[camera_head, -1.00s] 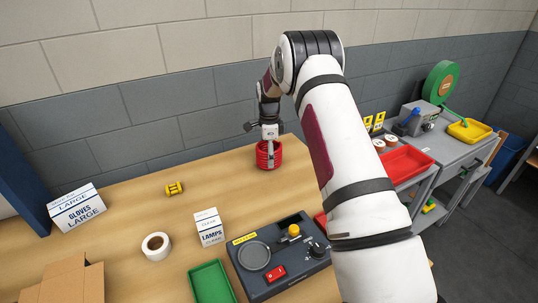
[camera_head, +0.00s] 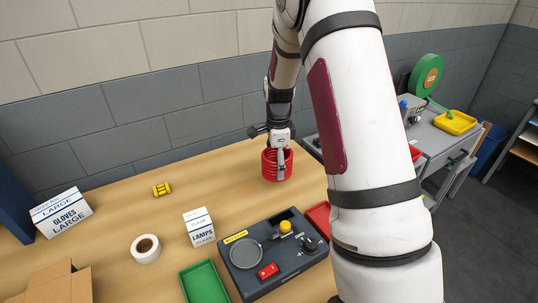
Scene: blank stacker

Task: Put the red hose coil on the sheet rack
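The red hose coil (camera_head: 269,167) is a short stack of red rings near the back of the wooden table. My gripper (camera_head: 282,160) points down at the coil, with one finger showing over its near wall. The other finger is hidden. The coil has moved along with the gripper, so the gripper appears shut on it. Whether there is a gap under the coil is hard to tell. A rack with wooden shelves (camera_head: 525,153) is cut off at the far right edge and may be the sheet rack.
The table holds a glove box (camera_head: 62,213), yellow spool (camera_head: 161,189), tape roll (camera_head: 146,248), lamp box (camera_head: 199,227), green tray (camera_head: 204,284) and dark control box (camera_head: 270,255). Right of my arm stand a grey bench (camera_head: 440,140) with a yellow tray (camera_head: 455,122) and a blue bin (camera_head: 489,147).

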